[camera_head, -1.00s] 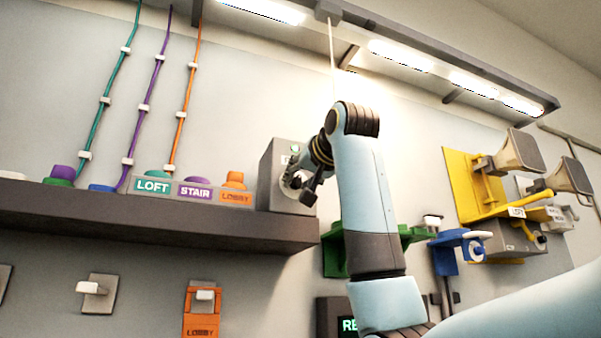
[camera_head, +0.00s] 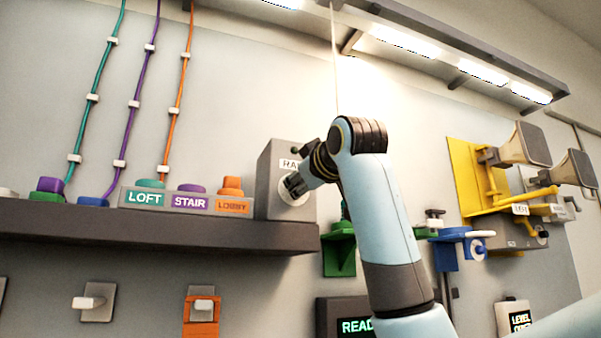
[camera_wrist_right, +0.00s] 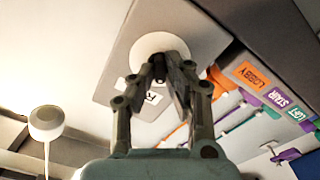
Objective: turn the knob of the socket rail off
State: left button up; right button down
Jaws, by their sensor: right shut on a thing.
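The socket rail's grey control box (camera_head: 270,200) stands on the right end of the dark shelf, with a label reading "RA", partly covered. Its knob sits on a round white dial (camera_head: 296,198); the dial also shows in the right wrist view (camera_wrist_right: 150,45). My right gripper (camera_head: 293,184) is at the box's front, shut on the dark knob (camera_wrist_right: 160,68), which shows between its fingertips in the right wrist view. The fingers hide most of the knob, so its pointing direction is unclear. A small lamp (camera_head: 295,150) above the label looks dark green. My left gripper is not in view.
LOFT (camera_head: 145,198), STAIR (camera_head: 190,202) and LOBBY (camera_head: 233,205) blocks stand left of the box on the shelf (camera_head: 150,232). Green (camera_head: 339,250) and blue (camera_head: 447,255) brackets and a yellow horn mount (camera_head: 467,180) are on the wall to the right.

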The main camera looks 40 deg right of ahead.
jog(key=shift+n+p, duration=0.8)
jog(key=shift+n, duration=0.2)
jog(key=c, duration=1)
grip_release()
jog(key=shift+w+d+f, duration=0.1)
jog(key=shift+w, duration=0.1)
jog(key=shift+c, duration=0.2)
jog(key=shift+s, duration=0.1)
jog(key=v, duration=1.2)
